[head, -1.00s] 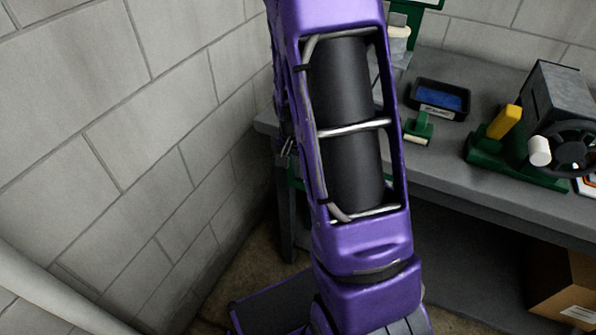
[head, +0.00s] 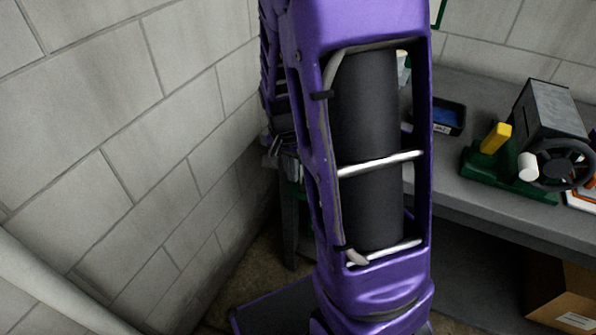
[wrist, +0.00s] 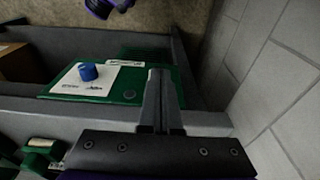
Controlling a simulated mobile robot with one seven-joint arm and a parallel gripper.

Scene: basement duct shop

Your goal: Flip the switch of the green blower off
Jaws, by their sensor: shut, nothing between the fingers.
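In the wrist view a green housing (wrist: 108,92) sits at the grey bench's edge; I take it for the green blower. On its face is a white plate (wrist: 70,84) with a blue knob (wrist: 88,72), and a small green round part (wrist: 129,94) is beside the plate. My gripper (wrist: 164,74) is shut and empty, its fingertips to the right of the plate and knob. Whether the fingers touch the housing cannot be told. In the head view my purple arm hides most of this area.
A block wall (head: 130,150) stands close on the left. The grey bench (head: 480,205) carries a dark tray (head: 455,118) with blue contents and a green-based machine (head: 500,180) with a yellow lever and dark handwheel. A cardboard box (head: 562,295) is below the bench.

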